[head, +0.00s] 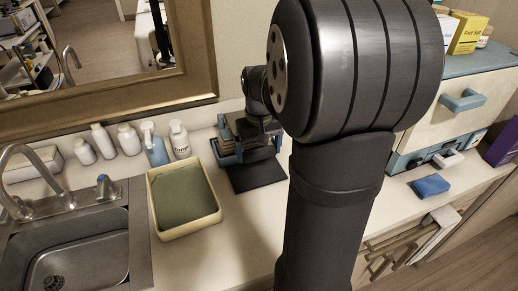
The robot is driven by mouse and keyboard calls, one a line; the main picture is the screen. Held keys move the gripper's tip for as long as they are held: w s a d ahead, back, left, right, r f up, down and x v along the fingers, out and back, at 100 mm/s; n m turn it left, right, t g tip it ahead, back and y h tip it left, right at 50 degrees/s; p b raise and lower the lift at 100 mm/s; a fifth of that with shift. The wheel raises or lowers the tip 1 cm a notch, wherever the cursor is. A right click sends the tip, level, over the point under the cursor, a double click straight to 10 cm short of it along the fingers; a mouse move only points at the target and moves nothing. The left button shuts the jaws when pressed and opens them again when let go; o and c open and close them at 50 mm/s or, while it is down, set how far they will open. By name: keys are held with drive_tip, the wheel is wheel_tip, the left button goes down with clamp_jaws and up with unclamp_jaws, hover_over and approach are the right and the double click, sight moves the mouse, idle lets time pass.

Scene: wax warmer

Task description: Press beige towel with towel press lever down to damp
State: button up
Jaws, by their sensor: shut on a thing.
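The towel press (227,158) is a small blue frame on the counter at the centre, in front of the wall, with a dark mat in front of it. My gripper (261,119) is small and dark at the press's top right, shut on what seems to be the towel press lever. The fingertips and the lever blend together and are hard to make out. A flat grey-brown layer (240,128) shows in the press under the gripper; I cannot tell whether it is the beige towel. My own arm hides the counter to the right of the press.
A cream tray (189,235) holding a green cloth (182,194) stands left of the press. Farther left are a sink (80,265) with a faucet and several bottles along the wall. A cream and blue cabinet (445,115) and a folded blue cloth (430,186) are on the right.

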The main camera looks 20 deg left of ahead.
drive_tip(key=shift+w+a+r, duration=0.1)
drive_tip(key=shift+r, duration=0.5)
drive_tip(key=r, duration=0.2)
drive_tip(key=w+a+r, duration=0.1)
drive_tip(key=r, duration=0.2)
drive_tip(key=w+a+r, duration=0.1)
drive_tip(key=r, duration=0.2)
drive_tip(key=shift+a, duration=0.1)
drive_tip(key=w+a+r, duration=0.3)
drive_tip(key=r, duration=0.2)
drive_tip(key=shift+w+a+r, duration=0.35)
drive_tip(key=shift+a+r, duration=0.05)
drive_tip(key=shift+w+a+r, duration=0.5)
drive_tip(key=shift+w+a, duration=0.05)
drive_tip(key=shift+f, duration=0.1)
drive_tip(key=o, duration=1.1)
